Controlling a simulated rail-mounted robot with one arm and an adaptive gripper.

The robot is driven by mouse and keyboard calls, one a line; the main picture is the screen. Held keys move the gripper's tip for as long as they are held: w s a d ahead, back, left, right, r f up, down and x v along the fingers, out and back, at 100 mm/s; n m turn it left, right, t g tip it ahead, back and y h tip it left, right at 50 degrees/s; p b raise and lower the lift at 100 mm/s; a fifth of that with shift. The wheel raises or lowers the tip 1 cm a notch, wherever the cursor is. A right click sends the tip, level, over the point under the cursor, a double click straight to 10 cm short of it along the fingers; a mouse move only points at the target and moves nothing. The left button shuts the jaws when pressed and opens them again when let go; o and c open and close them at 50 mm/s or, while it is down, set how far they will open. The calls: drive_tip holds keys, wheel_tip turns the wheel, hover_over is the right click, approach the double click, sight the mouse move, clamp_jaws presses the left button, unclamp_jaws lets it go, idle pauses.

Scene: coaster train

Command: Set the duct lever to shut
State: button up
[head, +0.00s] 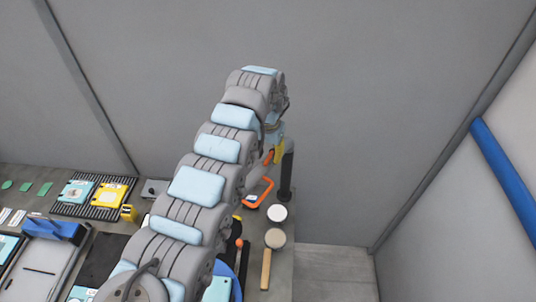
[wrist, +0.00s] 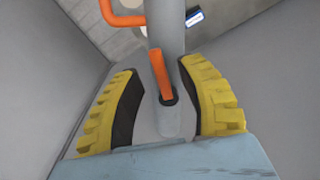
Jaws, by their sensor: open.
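The duct lever (wrist: 160,75) is a short orange bar on a dark pivot, seen in the wrist view on the grey upright duct pipe (wrist: 167,22). It lies nearly along the pipe, slightly tilted. My gripper (wrist: 161,68) is open, with one yellow ribbed finger on each side of the lever and pipe. Gaps show between both fingers and the lever. In the head view the lever (head: 268,157) shows as a small orange piece beside the dark pipe (head: 287,172). My arm hides most of the gripper there.
An orange-framed item (head: 262,192) lies near the pipe's foot. A white disc (head: 277,213), a beige disc (head: 275,239) and a wooden stick (head: 266,268) lie along the bench's right side. A rack with cards (head: 93,196) stands at left. Grey walls stand close behind the pipe.

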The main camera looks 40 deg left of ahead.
drive_tip(key=shift+f, duration=0.6)
clamp_jaws()
